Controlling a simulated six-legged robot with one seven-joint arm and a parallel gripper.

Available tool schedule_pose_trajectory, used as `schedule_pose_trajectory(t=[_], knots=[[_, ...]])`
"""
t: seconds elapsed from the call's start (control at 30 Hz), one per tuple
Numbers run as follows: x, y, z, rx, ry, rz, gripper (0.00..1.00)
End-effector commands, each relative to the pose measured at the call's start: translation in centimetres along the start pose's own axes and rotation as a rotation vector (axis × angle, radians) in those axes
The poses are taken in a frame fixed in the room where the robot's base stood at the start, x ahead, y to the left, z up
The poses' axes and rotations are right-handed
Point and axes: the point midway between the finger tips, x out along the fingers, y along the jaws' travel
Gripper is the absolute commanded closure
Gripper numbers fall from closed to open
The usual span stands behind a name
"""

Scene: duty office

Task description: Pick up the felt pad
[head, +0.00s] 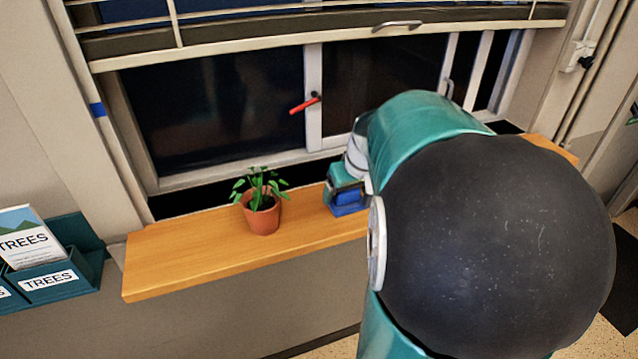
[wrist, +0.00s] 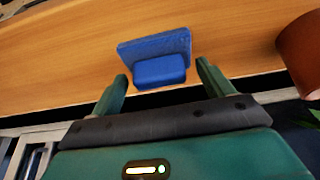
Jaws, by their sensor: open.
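The felt pad (head: 350,209) is a blue block on the wooden shelf under the window, partly hidden behind my gripper in the head view. In the wrist view the felt pad (wrist: 158,50) shows as a wider blue slab with a smaller raised blue block (wrist: 160,71) on its near side. My gripper (wrist: 162,80) is open, with its two teal fingers apart. The raised block lies between the fingertips in the picture, with a gap on each side. I cannot tell how far the fingers are above the shelf. In the head view my arm hides the right part of the shelf.
A potted plant (head: 263,215) stands on the wooden shelf (head: 180,262) left of the pad; its pot (wrist: 303,52) is at the right in the wrist view. The window (head: 220,110) with a red handle is behind. A leaflet rack (head: 62,279) hangs at far left.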

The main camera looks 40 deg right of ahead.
Motion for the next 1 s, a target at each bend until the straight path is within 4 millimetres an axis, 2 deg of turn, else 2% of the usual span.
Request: schedule_pose_trajectory(t=[0.27,0.4,0.77,1.0], knots=[[0.5,0.1,-0.1,0.000,0.002,0.001,0.20],[0.5,0.1,-0.1,0.000,0.002,0.001,0.46],[0.2,0.1,-0.2,-0.001,0.002,0.001,0.46],[-2.0,0.1,-1.2,-0.002,0.005,0.002,0.46]])
